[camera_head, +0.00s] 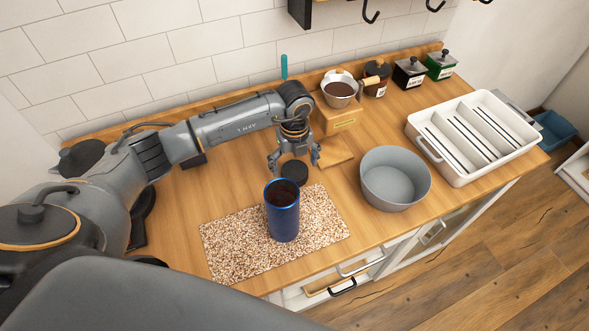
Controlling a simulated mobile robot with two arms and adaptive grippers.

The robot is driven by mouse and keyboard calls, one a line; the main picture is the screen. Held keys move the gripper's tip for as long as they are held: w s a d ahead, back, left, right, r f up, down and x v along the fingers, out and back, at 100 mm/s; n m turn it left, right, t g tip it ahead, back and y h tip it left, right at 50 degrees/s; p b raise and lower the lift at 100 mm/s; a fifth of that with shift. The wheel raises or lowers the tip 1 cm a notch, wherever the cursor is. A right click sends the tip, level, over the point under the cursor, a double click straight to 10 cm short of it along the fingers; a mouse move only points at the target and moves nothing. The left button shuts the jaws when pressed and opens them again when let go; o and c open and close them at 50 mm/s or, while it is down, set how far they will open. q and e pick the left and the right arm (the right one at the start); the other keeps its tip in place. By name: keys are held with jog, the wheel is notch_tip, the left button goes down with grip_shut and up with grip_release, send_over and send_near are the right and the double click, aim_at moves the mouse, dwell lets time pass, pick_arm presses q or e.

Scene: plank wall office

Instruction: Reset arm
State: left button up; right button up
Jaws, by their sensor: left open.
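My left arm (225,122) comes in from the left over the counter. Its gripper (294,162) points down with its fingers apart and nothing between them. A dark round lid or disc (294,172) is just below the fingers; I cannot tell if it lies on the counter. A blue cup (283,212) with dark contents stands upright on a speckled mat (225,243), nearer to me than the gripper and apart from it. My right gripper is not in view.
A grey bowl (394,180) and a white divided tray (470,135) stand to the right. A pot (340,88) on a wooden box (338,118) and several jars (408,72) stand at the back.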

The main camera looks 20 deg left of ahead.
aim_at(294, 170)
pick_arm(q)
notch_tip(294, 170, up, 10)
jog(key=b, duration=0.1)
jog(key=shift+b, duration=0.4)
